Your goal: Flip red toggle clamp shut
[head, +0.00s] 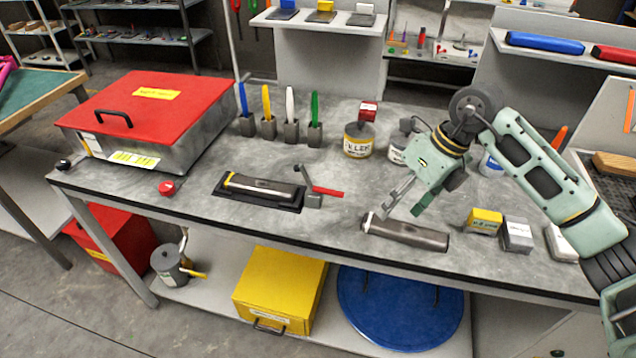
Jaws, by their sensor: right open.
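The toggle clamp (313,200) sits at the right end of a black fixture (250,194) on the grey bench. Its red handle (328,191) points right, out over the bench top, and a grey metal arm (304,172) rises up and to the left from its base. A dark metal bar with a yellow band (262,187) lies in the fixture. My right gripper (398,212) is open and empty, fingers pointing down and left. It is right of the red handle and apart from it. My left gripper is not in view.
A second dark metal bar (408,234) lies just below my right gripper. A yellow block (485,221) and a grey block (516,235) sit to its right. A filler can (358,141) stands behind. A red-lidded box (145,101) occupies the left end. A red knob (167,188) is near the front edge.

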